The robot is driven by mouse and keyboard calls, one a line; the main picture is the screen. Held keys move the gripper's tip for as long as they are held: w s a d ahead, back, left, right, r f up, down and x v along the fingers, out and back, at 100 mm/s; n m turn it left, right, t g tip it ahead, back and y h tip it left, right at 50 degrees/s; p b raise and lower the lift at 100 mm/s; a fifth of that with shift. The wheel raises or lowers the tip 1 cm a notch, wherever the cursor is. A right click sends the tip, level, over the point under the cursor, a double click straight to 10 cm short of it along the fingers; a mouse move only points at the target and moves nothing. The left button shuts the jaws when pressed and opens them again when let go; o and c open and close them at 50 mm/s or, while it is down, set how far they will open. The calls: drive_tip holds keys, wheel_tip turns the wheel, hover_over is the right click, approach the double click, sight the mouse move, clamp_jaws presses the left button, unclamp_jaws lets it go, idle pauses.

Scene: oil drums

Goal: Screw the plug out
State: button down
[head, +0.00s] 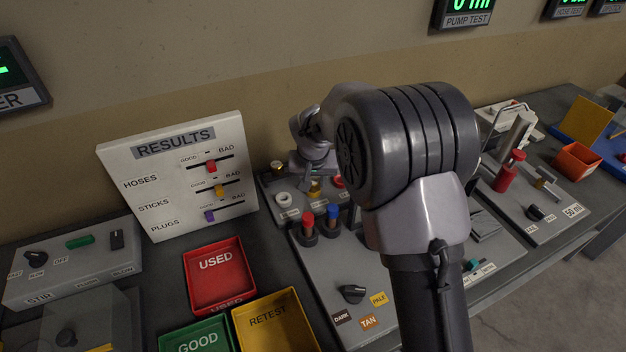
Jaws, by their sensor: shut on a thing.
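My gripper (314,176) is at the back of the bench, pointing down over a small grey panel (268,188). It is small in the picture and partly hidden by my own arm. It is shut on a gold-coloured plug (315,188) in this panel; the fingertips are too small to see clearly. A white ring-shaped plug (285,200) sits to its left and a red one (338,182) to its right. I cannot tell how far the gold plug is turned or raised.
A white RESULTS board (180,215) with sliders stands left of the panel. Red (213,300), green (190,345) and yellow (262,340) trays lie in front. Capped holders (308,224) stand close in front of the panel. My arm hides much of the middle bench.

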drive_tip(key=r+n+p, duration=0.1)
drive_tip(key=p, duration=0.2)
drive_tip(key=shift+d+n+y, duration=0.1)
drive_tip(key=shift+n+y, duration=0.2)
drive_tip(key=shift+f+n+y+p, duration=0.25)
drive_tip(key=shift+n+p, duration=0.2)
drive_tip(key=shift+n, duration=0.35)
drive_tip(key=shift+w+f+n+y+b, duration=0.15)
drive_tip(key=shift+f+n+y+b, duration=0.2)
drive_tip(key=shift+n+b, duration=0.2)
drive_tip(key=shift+f+n+g+b, duration=0.1)
drive_tip(key=shift+n+g+b, duration=0.2)
drive_tip(key=shift+n+b, duration=0.25)
drive_tip(key=shift+r+n+y, duration=0.25)
drive_tip(key=shift+n+y, duration=0.05)
drive_tip(key=shift+n, duration=0.2)
